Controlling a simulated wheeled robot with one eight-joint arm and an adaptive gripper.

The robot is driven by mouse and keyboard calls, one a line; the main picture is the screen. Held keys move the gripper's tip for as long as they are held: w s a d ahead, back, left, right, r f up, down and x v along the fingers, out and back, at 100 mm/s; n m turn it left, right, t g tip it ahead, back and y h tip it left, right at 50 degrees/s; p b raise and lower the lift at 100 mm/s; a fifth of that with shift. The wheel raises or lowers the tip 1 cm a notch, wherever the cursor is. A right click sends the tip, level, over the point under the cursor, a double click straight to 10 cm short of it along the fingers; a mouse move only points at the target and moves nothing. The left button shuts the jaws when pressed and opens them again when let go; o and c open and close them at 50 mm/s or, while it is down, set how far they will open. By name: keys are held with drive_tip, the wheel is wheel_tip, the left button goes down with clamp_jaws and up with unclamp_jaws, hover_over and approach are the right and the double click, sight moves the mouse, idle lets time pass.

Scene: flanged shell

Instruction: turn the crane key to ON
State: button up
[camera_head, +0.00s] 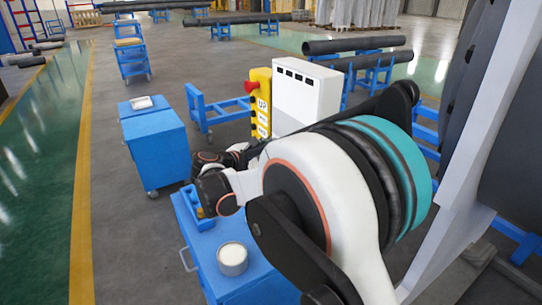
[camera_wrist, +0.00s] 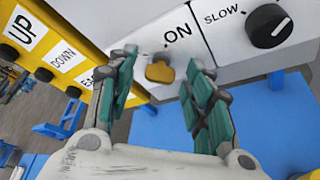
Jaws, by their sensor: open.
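The yellow crane key (camera_wrist: 160,70) sits on the face of a white control box (camera_wrist: 222,48), just below and left of the word ON. The same box stands upright in the head view (camera_head: 305,92). My gripper (camera_wrist: 162,62) is open in the wrist view, with one teal-padded finger on each side of the key. Gaps show between the key and both fingers, so it is not clamped. I cannot tell the key's exact turn angle. In the head view my own arm hides the gripper and the key.
A black knob marked SLOW (camera_wrist: 268,26) is right of the key. A yellow pendant (camera_wrist: 55,45) with UP and DOWN labels is at left; its red button (camera_head: 251,86) shows in the head view. A blue cart (camera_head: 245,270) holds a white tin (camera_head: 232,259).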

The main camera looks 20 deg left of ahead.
drive_tip(key=shift+w, duration=0.1)
drive_tip(key=c, duration=1.1)
drive_tip(key=shift+o, duration=0.3)
drive_tip(key=shift+d+f, duration=0.1)
drive_tip(key=shift+f+m+t+h+b, duration=0.15)
drive_tip(key=shift+m+t+h+b, duration=0.6)
drive_tip(key=shift+m, duration=2.05)
drive_tip(key=shift+f+m+t+h+b, duration=0.15)
drive_tip(key=shift+m+t+b, duration=1.05)
drive_tip(key=shift+m, duration=1.6)
drive_tip(key=shift+f+m+t+h+b, duration=0.3)
drive_tip(key=shift+m+t+b, duration=0.65)
drive_tip(key=shift+m, duration=1.85)
drive_tip(key=shift+r, duration=0.1)
